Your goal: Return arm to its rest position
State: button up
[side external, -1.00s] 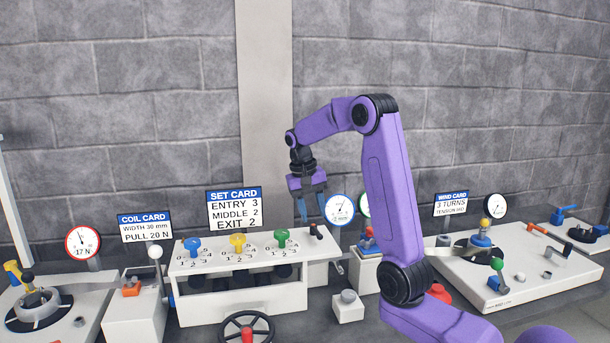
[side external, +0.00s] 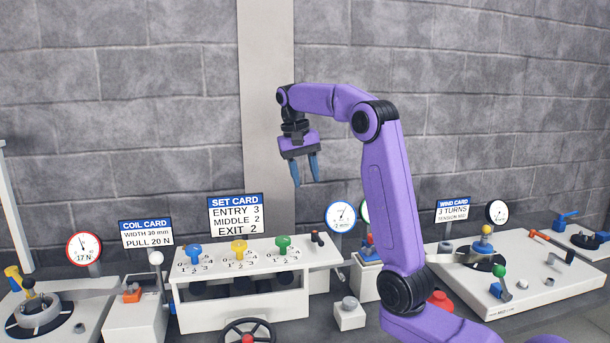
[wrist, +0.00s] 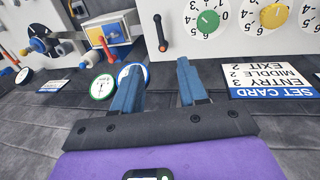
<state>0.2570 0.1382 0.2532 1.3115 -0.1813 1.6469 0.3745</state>
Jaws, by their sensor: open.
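My gripper (side external: 306,184) hangs in the air above the white strip feed rack, its two blue fingers pointing down. The fingers are apart with nothing between them. In the wrist view my gripper (wrist: 160,85) also shows open and empty, with the rack face beyond it. The rack (side external: 240,300) carries a blue knob (side external: 194,253), a yellow knob (side external: 239,249) and a green knob (side external: 283,245). My gripper touches none of them.
The set card (side external: 236,216) stands behind the rack, with a blue-rimmed gauge (side external: 341,216) to its right. A black handwheel (side external: 248,332) is in front. The coil station (side external: 60,310) is at left, the winding station (side external: 520,290) at right. Space around the gripper is clear.

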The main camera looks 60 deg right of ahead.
dwell(0.7)
jog(key=s+a+f+n+t, duration=0.1)
jog(key=s+a+f+n, duration=0.1)
jog(key=a+n, duration=0.35)
jog(key=s+a+f+n, duration=0.2)
jog(key=a+f, duration=0.1)
jog(key=a, duration=0.5)
jog(key=s+a+f+n+t, duration=0.1)
jog(key=s+a+f+n, duration=0.1)
jog(key=a+n, duration=0.35)
jog(key=s+a+f+n, duration=0.2)
jog(key=s+f, duration=0.1)
jog(key=s, duration=0.4)
jog(key=s+a+f+n+y, duration=0.1)
jog(key=s+a+f+n, duration=0.1)
jog(key=s, duration=0.5)
jog(key=s+a+f+n+y, duration=0.1)
jog(key=s+a+f+n, duration=0.1)
jog(key=s, duration=0.6)
jog(key=shift+a+f+n, duration=0.3)
jog(key=shift+f+n, duration=0.6)
jog(key=shift+n, duration=0.3)
jog(key=shift+w, duration=0.1)
